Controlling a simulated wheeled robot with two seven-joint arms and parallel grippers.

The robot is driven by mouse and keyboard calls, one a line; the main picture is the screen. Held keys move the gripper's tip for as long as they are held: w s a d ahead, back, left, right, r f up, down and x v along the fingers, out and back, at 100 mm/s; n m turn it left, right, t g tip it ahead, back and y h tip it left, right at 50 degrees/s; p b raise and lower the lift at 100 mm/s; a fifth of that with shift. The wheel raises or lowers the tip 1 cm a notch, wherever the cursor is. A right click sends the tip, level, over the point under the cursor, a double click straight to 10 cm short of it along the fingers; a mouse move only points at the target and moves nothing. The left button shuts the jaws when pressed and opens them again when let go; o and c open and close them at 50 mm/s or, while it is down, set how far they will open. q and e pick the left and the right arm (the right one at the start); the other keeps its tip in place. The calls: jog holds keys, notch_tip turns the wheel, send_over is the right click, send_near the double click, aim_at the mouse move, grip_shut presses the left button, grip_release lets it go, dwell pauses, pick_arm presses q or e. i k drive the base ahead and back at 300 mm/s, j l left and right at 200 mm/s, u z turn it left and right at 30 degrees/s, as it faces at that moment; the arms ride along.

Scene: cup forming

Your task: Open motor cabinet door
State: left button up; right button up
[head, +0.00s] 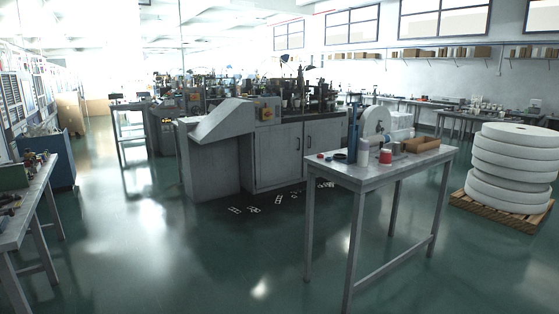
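A long grey cup-forming machine stands in the middle of the head view. Its lower cabinet has grey doors with small dark handles: a left door (278,157) and a right door (323,146). Both look shut. Which of them is the motor cabinet door I cannot tell. Neither of my grippers is in view.
A metal table (372,173) with bottles and boxes stands at the front right, partly before the machine. White rolls (510,168) are stacked on a wooden pallet (497,208) at the right. A workbench (30,200) is at the left. Green floor (190,250) before the machine is clear.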

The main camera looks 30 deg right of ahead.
aim_at(278, 148)
jog(key=i+l+z, duration=0.45)
jog(key=i+l, duration=0.15)
jog(key=i, duration=0.15)
jog(key=i+l, duration=0.1)
jog(key=i, duration=0.3)
jog(key=i+l+u, duration=0.1)
jog(key=i, duration=0.3)
jog(key=i+l, duration=0.2)
jog(key=i, duration=0.2)
jog(key=i+j+u, duration=0.1)
jog(key=i, duration=0.95)
jog(key=i+j+u, duration=0.1)
jog(key=i+j, duration=0.15)
jog(key=i, duration=0.8)
jog(key=i+l+z, duration=0.25)
jog(key=i+z, duration=0.15)
jog(key=i, duration=0.2)
jog(key=i+z, duration=0.4)
jog(key=i, duration=0.2)
jog(key=i+z, duration=0.4)
jog(key=i, duration=0.2)
jog(key=i+j+z, duration=0.4)
jog(key=i, duration=0.15)
jog(key=i+l+z, duration=0.2)
jog(key=i+z, duration=0.25)
jog(key=i, duration=0.3)
jog(key=i+j+z, duration=0.1)
jog(key=i+z, duration=0.4)
jog(key=i, duration=0.3)
